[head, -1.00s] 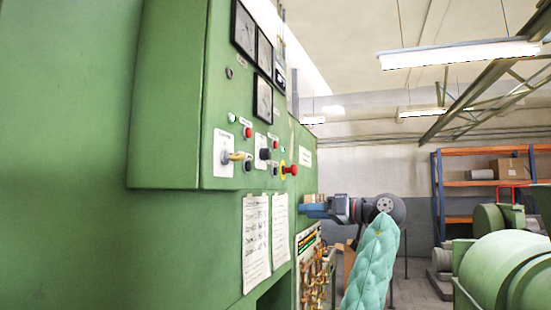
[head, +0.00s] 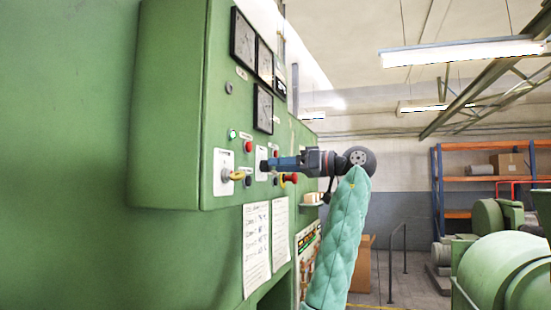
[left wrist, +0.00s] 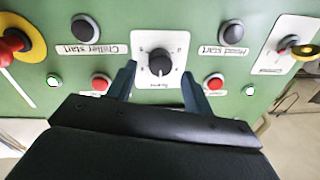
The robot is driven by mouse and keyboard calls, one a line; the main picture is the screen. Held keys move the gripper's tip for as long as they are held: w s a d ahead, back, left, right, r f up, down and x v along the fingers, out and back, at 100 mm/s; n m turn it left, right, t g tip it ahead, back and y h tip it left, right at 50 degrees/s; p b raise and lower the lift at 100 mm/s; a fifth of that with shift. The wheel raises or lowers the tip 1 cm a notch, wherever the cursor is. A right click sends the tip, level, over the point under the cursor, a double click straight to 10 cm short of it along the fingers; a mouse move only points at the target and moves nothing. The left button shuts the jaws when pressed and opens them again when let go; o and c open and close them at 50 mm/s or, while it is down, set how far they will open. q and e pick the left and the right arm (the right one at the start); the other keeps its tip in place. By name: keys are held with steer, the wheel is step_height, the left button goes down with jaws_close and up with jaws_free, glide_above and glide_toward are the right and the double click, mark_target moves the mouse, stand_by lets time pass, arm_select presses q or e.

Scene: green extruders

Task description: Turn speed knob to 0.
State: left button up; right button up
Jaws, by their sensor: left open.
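The speed knob (left wrist: 160,62) is a dark round knob with a light pointer line on a white plate (left wrist: 144,43) with scale marks. The pointer's exact reading is too small to tell. In the head view the knob (head: 263,166) is a small dark shape at the tips of my left gripper (head: 272,164). In the left wrist view my left gripper (left wrist: 161,82) is open, with one blue finger on each side of the knob. I see gaps between the fingers and the knob. My right gripper is not in view.
Red buttons (left wrist: 101,82) (left wrist: 214,82) and dark buttons (left wrist: 85,28) (left wrist: 232,32) sit close around the plate. A red emergency button with a yellow collar (head: 290,178) and a yellow-handled switch (head: 234,175) flank it.

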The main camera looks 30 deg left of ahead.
arm_select(q)
steer(key=shift+p+x, duration=0.4)
steer(key=shift+x, duration=0.65)
steer(key=shift+c, duration=0.4)
